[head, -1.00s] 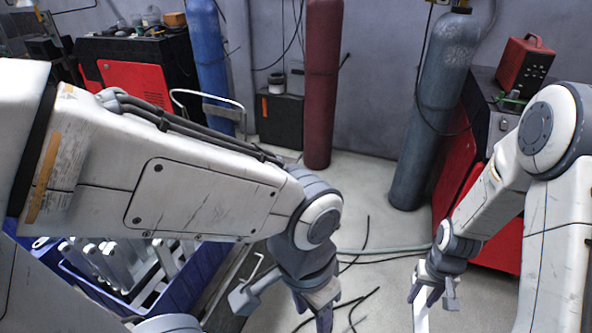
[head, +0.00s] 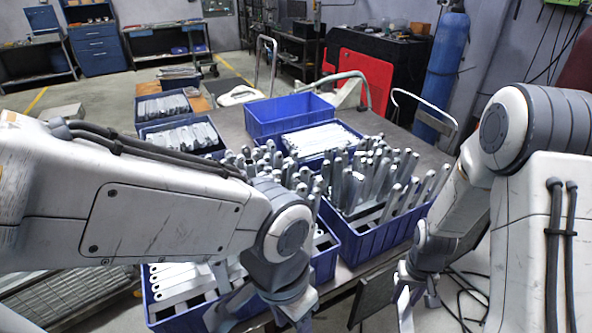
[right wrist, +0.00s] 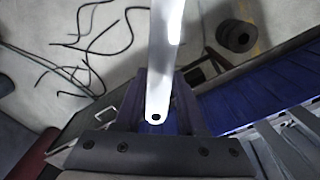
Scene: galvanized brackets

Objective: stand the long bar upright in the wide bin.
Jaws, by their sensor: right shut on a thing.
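My right gripper (head: 417,286) is shut on a long pale metal bar (head: 405,312), beside the near right side of the table and outside the bins. In the right wrist view the bar (right wrist: 166,62) runs up from between the jaws, with a holed end near them. A large blue bin (head: 372,246) at the right holds several bars, many standing upright or leaning. I cannot tell for sure which bin is the wide one. My left gripper (head: 290,311) is low in the middle, partly cut off by the lower edge; its jaws do not show clearly.
More blue bins of bars stand at the middle, front left and back left. An empty-looking blue bin (head: 290,112) stands at the back. The grey table (head: 420,165) has bare room at the back right. Dark cables lie on the floor at the right.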

